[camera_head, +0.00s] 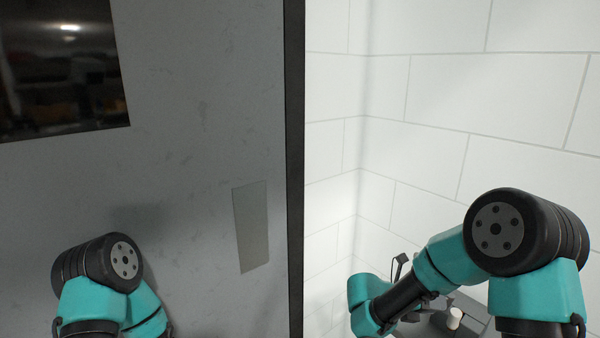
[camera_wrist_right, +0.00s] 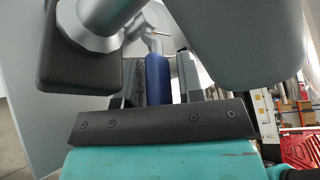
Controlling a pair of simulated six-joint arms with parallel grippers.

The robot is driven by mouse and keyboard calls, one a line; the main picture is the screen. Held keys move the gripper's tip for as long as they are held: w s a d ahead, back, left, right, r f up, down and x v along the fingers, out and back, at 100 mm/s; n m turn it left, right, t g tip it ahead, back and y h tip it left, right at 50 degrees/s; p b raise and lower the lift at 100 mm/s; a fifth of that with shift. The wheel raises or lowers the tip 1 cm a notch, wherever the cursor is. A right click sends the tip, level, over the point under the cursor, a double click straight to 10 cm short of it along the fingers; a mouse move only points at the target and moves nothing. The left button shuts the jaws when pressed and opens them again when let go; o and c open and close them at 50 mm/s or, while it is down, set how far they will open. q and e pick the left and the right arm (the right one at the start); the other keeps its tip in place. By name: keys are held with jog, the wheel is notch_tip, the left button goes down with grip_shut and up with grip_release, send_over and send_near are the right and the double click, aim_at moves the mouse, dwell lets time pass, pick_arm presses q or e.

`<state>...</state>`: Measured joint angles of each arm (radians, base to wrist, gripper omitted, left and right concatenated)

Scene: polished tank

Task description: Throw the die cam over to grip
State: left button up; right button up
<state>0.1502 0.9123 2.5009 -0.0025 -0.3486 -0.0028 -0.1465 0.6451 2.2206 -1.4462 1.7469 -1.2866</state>
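A blue handle grip (camera_wrist_right: 158,78) on a bent metal rod shows in the right wrist view; I take it to be the die cam's lever. My right gripper (camera_wrist_right: 160,66) has its two fingers on either side of this grip. A narrow gap shows between the grip and the right-hand finger, so the fingers look open around it. In the head view my right arm reaches down at the lower right, and its gripper is mostly hidden. The grip cannot be made out there. My left arm shows at the lower left, but its gripper is out of view.
A large grey metal panel (camera_head: 205,115) with a dark window (camera_head: 60,65) fills the left of the head view. White tiled wall (camera_head: 430,100) stands behind. A small white cylinder (camera_head: 455,318) is beside my right arm. Large grey machine parts (camera_wrist_right: 235,40) hang close above the right gripper.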

jog(key=shift+o, duration=1.1)
jog(key=v, duration=0.7)
